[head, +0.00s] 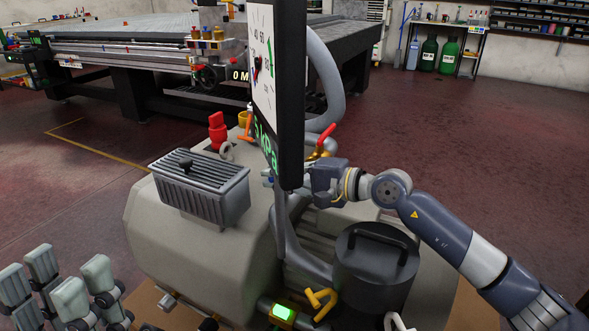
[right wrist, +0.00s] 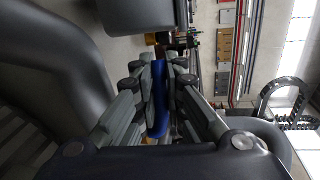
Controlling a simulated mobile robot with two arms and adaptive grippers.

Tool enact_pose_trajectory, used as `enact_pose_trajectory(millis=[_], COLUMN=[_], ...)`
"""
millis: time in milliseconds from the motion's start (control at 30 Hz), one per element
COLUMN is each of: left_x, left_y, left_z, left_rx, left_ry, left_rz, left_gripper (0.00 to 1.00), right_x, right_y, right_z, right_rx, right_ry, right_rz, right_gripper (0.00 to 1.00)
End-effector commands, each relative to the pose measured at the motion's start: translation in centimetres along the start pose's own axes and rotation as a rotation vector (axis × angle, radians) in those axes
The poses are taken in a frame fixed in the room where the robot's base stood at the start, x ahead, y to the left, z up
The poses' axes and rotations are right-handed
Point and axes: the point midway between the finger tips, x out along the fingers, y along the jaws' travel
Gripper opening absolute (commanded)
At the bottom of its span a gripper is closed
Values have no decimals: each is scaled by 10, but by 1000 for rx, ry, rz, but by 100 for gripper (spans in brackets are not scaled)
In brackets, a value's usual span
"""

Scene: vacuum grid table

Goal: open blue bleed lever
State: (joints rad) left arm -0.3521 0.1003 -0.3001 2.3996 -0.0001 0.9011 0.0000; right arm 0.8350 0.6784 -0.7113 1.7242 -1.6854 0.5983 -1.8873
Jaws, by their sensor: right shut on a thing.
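The blue bleed lever (right wrist: 159,108) shows in the right wrist view as a blue strip between the fingers of my right gripper (right wrist: 160,78). The fingers are shut on it from both sides. In the head view my right gripper (head: 322,182) reaches in from the right behind the gauge panel, which hides its fingertips. Only a small bluish bit shows left of the panel, so the lever's angle cannot be told there. My left gripper (head: 62,285) is at the lower left, its fingers apart and empty, away from the lever.
The black gauge panel (head: 291,100) stands upright in front of my right gripper. The beige pump housing (head: 160,225) carries a finned box (head: 200,185), a red knob (head: 217,130) and a red-handled valve (head: 325,135). A dark lidded canister (head: 375,262) stands below my right arm. A yellow handle (head: 320,300) is lower.

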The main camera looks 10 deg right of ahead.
Motion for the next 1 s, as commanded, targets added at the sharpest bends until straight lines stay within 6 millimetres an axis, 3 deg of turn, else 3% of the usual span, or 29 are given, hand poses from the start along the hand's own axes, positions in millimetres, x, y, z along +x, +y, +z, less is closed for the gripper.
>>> enact_pose_trajectory(millis=[167,200,300,733,1000], left_x=[-1,-1,-1,0,0], left_y=[0,0,0,0,0], left_z=[0,0,0,0,0], left_rx=[0,0,0,1,0], left_ry=[0,0,0,3,2], left_rz=[0,0,0,0,0], left_gripper=[40,40,40,40,40], right_x=[-1,-1,-1,-9,-58], right_y=[4,4,3,1,2], right_z=[-2,-2,-2,-2,-2], right_rx=[-1,-1,-1,-2,-2], right_ry=[3,3,3,3,5], right_rz=[7,7,6,2,6], right_gripper=[0,12,31,31,31])
